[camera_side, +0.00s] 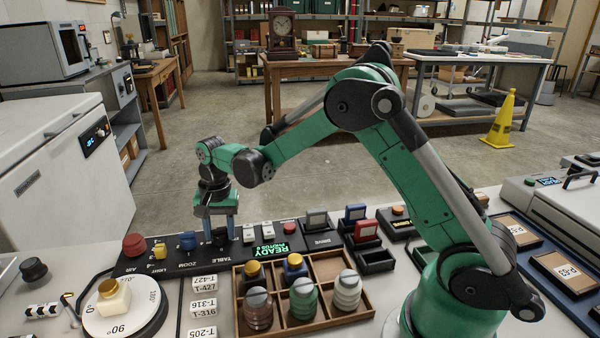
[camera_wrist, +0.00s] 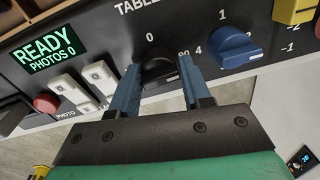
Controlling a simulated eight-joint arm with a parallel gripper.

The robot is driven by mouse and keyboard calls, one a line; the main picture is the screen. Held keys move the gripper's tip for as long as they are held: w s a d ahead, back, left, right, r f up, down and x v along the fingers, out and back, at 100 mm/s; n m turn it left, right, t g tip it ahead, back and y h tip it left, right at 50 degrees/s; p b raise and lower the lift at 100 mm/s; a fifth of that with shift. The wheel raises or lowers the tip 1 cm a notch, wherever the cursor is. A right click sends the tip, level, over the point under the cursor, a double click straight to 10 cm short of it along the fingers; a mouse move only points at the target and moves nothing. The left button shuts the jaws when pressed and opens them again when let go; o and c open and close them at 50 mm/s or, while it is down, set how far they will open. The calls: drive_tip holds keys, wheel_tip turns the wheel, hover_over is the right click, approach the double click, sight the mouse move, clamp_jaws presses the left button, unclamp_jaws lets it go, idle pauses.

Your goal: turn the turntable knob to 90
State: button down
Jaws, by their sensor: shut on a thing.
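The black TABLE knob (camera_wrist: 157,76) sits on the dark control panel, with a 0 above it and a 90 partly behind a finger at its right. My gripper (camera_wrist: 158,72) points down at the panel, its two blue fingers closed on either side of the knob. In the side view my gripper (camera_side: 220,238) stands over the TABLE label, and the knob is mostly hidden there. The white turntable (camera_side: 142,318), marked in degrees, is at the lower left and carries a cream bottle with a gold cap (camera_side: 113,297).
A blue ZOOM knob (camera_wrist: 236,48) is beside the TABLE knob. White buttons (camera_wrist: 97,77) and a red button (camera_wrist: 46,103) are on the other side. The screen (camera_wrist: 48,50) reads READY, PHOTOS 0. A wooden tray of jars (camera_side: 238,308) stands in front of the panel.

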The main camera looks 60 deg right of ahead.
sight(221, 228)
drive_tip(key=shift+s+d+m, duration=0.1)
drive_tip(key=shift+d+m, duration=0.05)
drive_tip(key=shift+m, duration=0.45)
drive_tip(key=shift+c, duration=2.1)
unclamp_jaws()
drive_tip(key=shift+r, duration=2.8)
drive_tip(key=shift+s, duration=0.1)
